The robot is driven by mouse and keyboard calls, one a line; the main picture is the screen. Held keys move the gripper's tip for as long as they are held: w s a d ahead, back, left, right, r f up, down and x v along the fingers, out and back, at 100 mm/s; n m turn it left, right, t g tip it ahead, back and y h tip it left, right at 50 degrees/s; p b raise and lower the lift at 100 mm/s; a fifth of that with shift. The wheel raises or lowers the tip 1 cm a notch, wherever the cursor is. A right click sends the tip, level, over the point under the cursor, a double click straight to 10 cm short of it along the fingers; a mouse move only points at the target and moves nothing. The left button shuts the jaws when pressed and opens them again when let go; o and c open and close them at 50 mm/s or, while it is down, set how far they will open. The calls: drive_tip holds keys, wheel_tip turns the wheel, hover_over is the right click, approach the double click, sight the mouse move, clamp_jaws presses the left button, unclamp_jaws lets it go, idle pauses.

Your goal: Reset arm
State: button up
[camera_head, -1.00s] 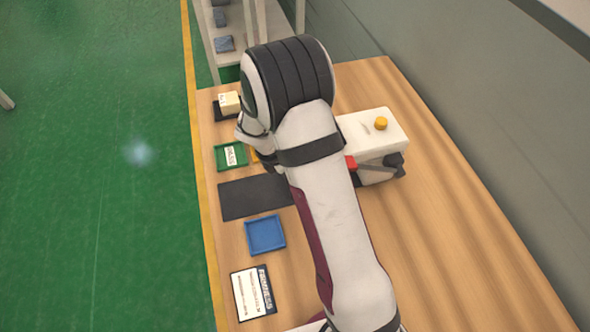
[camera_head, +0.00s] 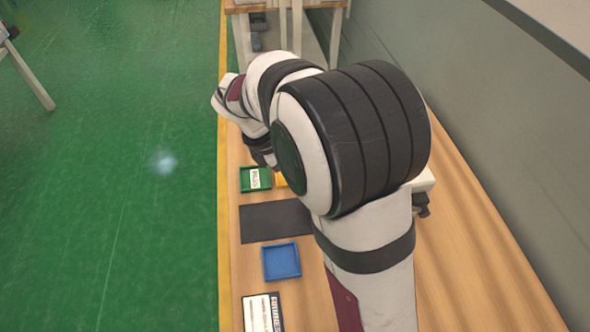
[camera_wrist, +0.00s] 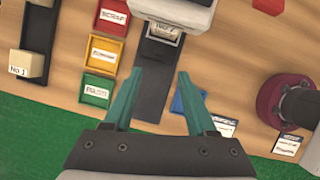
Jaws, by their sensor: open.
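My gripper (camera_wrist: 159,74) is open, with nothing between its two teal fingers, above the table in the wrist view. In the head view my arm fills the middle and hides the gripper's fingers. A dark mat (camera_head: 275,222) lies on the table; in the wrist view its dark strip (camera_wrist: 150,105) shows between the fingers. A small block marked No.2 (camera_wrist: 163,31) sits on the strip by a white machine (camera_wrist: 175,10). A beige block marked No.1 (camera_wrist: 28,65) sits on a black tray (camera_wrist: 34,38) at the left.
Red (camera_wrist: 111,18), yellow (camera_wrist: 103,53) and green (camera_wrist: 96,91) trays line up left of the strip. A blue tray (camera_head: 282,262) and a printed card (camera_head: 258,314) lie nearer in the head view. A grey wall (camera_head: 500,130) runs along the right. Green floor is at left.

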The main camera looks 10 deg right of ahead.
drive_tip(key=s+r+m+y, duration=0.2)
drive_tip(key=s+m+y, duration=0.1)
drive_tip(key=s+m, duration=1)
drive_tip(key=s+r+m+g+y, duration=0.1)
drive_tip(key=s+r+m+y, duration=0.1)
drive_tip(key=s+m, duration=1)
drive_tip(key=shift+s+a+r+m+y, duration=0.25)
drive_tip(key=shift+s+m+y, duration=0.2)
drive_tip(key=shift+y, duration=0.25)
